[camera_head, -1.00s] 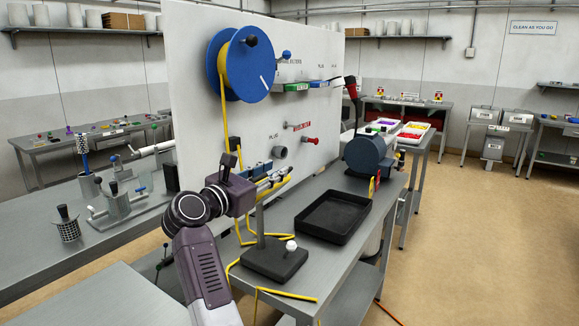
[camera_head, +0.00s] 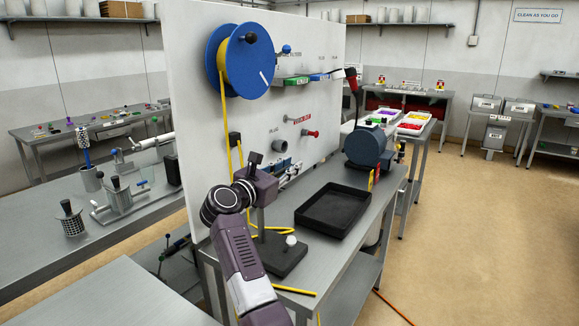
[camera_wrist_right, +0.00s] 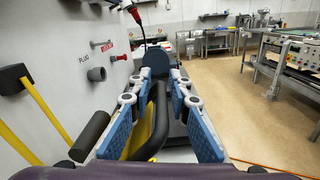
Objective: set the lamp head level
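A stand with a dark square base (camera_head: 278,257), a white knob (camera_head: 290,241) and a thin post (camera_head: 261,219) is on the metal bench. My right wrist hides the top of the post, so I cannot make out the lamp head there. My right gripper (camera_head: 290,174) is just above and beside the post, near the white board. In the right wrist view its blue-padded fingers (camera_wrist_right: 160,118) are apart. A dark curved shape with yellow (camera_wrist_right: 156,118) shows between them; I cannot tell whether it is the lamp head or touches the pads. My left gripper is out of view.
A black tray (camera_head: 333,211) lies to the right of the stand. A blue machine (camera_head: 368,146) stands behind it. The white board (camera_head: 200,140) carries a reel (camera_head: 240,62), whose yellow cable (camera_head: 224,120) hangs down near my right arm. A dark cylinder (camera_wrist_right: 90,136) is left of the fingers.

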